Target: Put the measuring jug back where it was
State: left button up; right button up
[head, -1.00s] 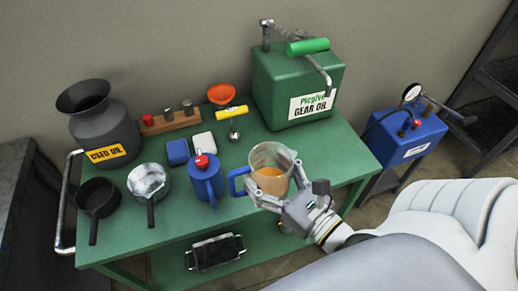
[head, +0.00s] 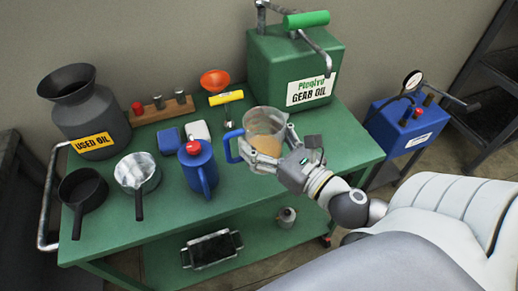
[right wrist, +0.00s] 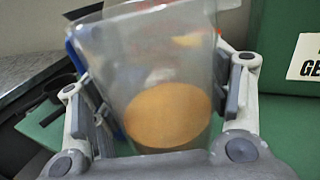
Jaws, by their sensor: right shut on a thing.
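The measuring jug (head: 265,130) is clear, with a blue handle on its left and amber liquid inside. My right gripper (head: 278,150) is shut on it from the right side. In the right wrist view the jug (right wrist: 160,70) fills the space between the two fingers (right wrist: 165,105), which press on its sides; it looks slightly tilted there. In the head view the jug is over the middle right of the green cart top (head: 335,140). I cannot tell whether its base touches the cart. My left gripper is not in view.
A blue can (head: 199,168) with a red cap stands left of the jug. Two pans (head: 137,173) and the used oil can (head: 90,115) stand left. The cart's front right is clear.

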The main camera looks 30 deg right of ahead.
jog(key=w+d+f, duration=0.1)
jog(key=w+f, duration=0.1)
jog(key=f, duration=0.1)
jog(key=w+d+f+b, duration=0.1)
jog(key=w+f, duration=0.1)
jog(key=f, duration=0.1)
jog(key=w+d+f+b, duration=0.1)
jog(key=w+f, duration=0.1)
jog(key=f, duration=0.1)
jog(key=shift+s+f, duration=0.1)
jog(key=shift+f, duration=0.2)
jog(key=o, duration=0.9)
jog(key=shift+f+b, duration=0.2)
jog(key=shift+b, duration=0.15)
jog(key=o, duration=0.4)
jog(key=shift+o, duration=0.2)
jog(key=shift+r, duration=0.1)
